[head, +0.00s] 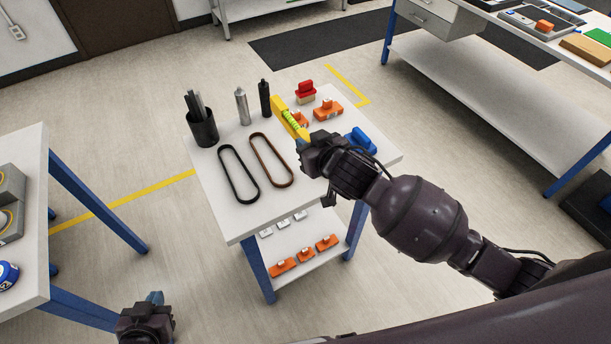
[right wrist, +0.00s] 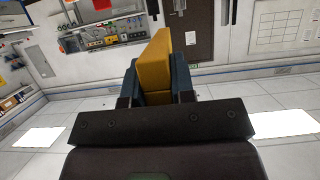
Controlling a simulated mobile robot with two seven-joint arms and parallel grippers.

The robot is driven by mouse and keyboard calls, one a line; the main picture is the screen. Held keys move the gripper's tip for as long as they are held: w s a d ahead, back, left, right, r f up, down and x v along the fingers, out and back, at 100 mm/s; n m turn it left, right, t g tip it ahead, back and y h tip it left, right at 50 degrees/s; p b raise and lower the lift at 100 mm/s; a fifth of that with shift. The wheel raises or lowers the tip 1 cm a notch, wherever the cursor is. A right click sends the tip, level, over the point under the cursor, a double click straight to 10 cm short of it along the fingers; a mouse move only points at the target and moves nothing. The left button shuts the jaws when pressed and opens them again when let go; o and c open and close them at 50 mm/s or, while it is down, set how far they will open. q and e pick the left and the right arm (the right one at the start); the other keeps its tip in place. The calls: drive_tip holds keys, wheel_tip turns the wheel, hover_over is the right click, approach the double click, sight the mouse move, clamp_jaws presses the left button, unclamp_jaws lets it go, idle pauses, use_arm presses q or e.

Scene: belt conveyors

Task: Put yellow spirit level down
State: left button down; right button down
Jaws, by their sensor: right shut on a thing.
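The yellow spirit level (head: 287,118) with a green vial is in my right gripper (head: 304,137), over the far right part of the small white table (head: 225,203). In the right wrist view the level (right wrist: 154,65) stands up between the two dark fingers, and my right gripper (right wrist: 155,82) is shut on it. Whether the level touches the tabletop cannot be told. My left gripper (head: 152,299) is low at the bottom left, away from the table and over the floor; its finger opening is not clear.
On the table are a black cup of rods (head: 203,127), a silver cylinder (head: 242,107), a black cylinder (head: 265,98), two belts (head: 239,175) (head: 271,160), a red item (head: 305,89), orange parts (head: 328,109) and a blue part (head: 360,141). The front left tabletop is clear.

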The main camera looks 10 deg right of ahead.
sight(309, 189)
wheel_tip(309, 189, down, 14)
drive_tip(key=shift+f+b, duration=0.1)
drive_tip(key=shift+b, duration=0.55)
drive_tip(key=shift+f, duration=0.1)
drive_tip(key=c, duration=1.4)
unclamp_jaws()
drive_tip(key=shift+f, duration=0.1)
drive_tip(key=o, duration=0.4)
drive_tip(key=shift+o, duration=0.2)
drive_tip(key=shift+r, duration=0.2)
drive_tip(key=v, duration=1.2)
